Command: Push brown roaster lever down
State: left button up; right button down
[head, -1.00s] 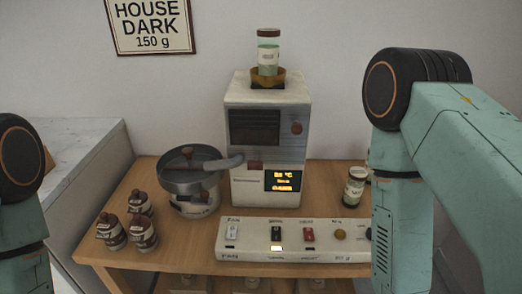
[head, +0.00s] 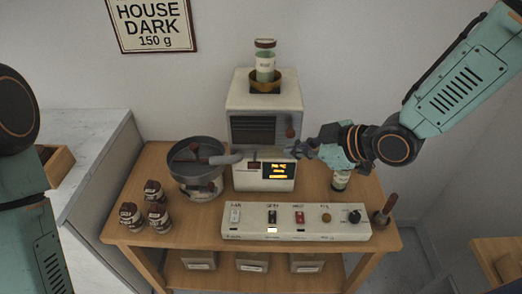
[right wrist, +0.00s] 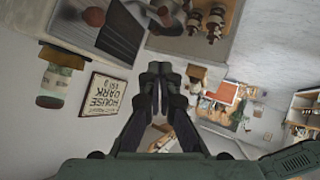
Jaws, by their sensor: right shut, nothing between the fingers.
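The roaster (head: 262,100) is a cream box with a dark window, standing at the back of the wooden cart. Its brown lever (head: 290,131) is a small round knob at the right of the window; a brown knob also shows at the top of the right wrist view (right wrist: 94,16). My right gripper (head: 294,151) reaches in from the right, its tips in front of the roaster and just below the knob in the picture. Its fingers (right wrist: 152,68) are together and empty. I cannot tell whether they touch the roaster. My left gripper is out of view.
A glass jar (head: 265,67) sits in the brown funnel on top. A grey round pan (head: 193,181) stands left of the roaster, near several small brown-capped bottles. A switch panel (head: 250,235) lies in front. Another jar (head: 341,181) stands under my right gripper.

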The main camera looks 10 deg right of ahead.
jog(key=n, duration=0.3)
jog(key=a+n+g+y, duration=0.1)
jog(key=n, duration=0.1)
jog(key=shift+s+f+n, duration=0.15)
jog(key=shift+s+n, duration=0.1)
jog(key=shift+n, duration=0.05)
jog(key=shift+s, duration=0.15)
send_near(249, 164)
jog(key=shift+x, duration=2.8)
jog(key=shift+d+f, duration=0.1)
